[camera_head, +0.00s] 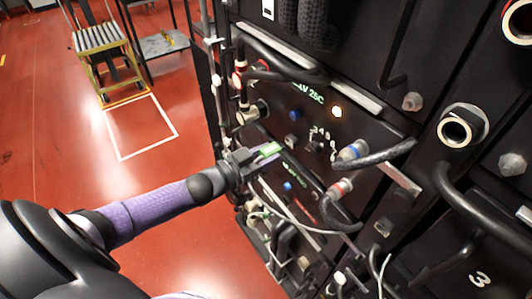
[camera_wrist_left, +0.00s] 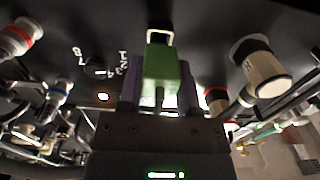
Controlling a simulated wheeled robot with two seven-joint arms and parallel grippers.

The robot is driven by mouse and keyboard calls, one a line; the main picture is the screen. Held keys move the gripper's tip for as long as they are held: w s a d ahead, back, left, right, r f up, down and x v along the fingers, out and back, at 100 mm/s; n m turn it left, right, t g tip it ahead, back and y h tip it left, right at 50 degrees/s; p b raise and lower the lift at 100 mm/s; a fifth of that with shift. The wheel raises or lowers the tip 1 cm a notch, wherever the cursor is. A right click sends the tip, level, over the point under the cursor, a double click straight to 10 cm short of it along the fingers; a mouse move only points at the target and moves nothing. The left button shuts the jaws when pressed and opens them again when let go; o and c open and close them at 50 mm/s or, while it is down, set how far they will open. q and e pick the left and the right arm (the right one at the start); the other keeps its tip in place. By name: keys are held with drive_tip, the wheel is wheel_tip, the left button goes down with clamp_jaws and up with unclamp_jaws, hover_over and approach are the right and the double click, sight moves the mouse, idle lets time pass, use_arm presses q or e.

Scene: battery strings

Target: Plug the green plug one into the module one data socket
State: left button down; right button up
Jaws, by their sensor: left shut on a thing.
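My left gripper (camera_head: 262,155) reaches in from the left and is shut on a green plug (camera_head: 270,148) in front of the battery module face. In the left wrist view the plug (camera_wrist_left: 161,72) sits upright between the fingers of the gripper (camera_wrist_left: 160,95). A pale rectangular frame (camera_wrist_left: 160,35) shows at the plug's far end; I cannot tell whether it is the plug's tip or a socket. I cannot make out the data socket with certainty. The module panel (camera_head: 300,105) has a lit display, an amber light and a numbered dial (camera_head: 320,146). My right gripper is not in view.
A blue-ringed connector (camera_head: 352,151) and a red-ringed connector (camera_head: 340,188) with thick black cables stand out right of the plug. A cream connector (camera_wrist_left: 268,75) is at right in the wrist view. Thin cables hang below the gripper. Open red floor (camera_head: 60,130) lies left.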

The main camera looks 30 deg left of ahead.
sight(277, 149)
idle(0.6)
use_arm(q)
drive_tip(key=shift+b+x, duration=0.65)
drive_tip(key=shift+x, duration=0.85)
drive_tip(key=shift+c, duration=1.1)
unclamp_jaws()
drive_tip(key=shift+w+d, duration=0.1)
drive_tip(key=p+v, duration=0.2)
drive_tip(key=v, duration=0.8)
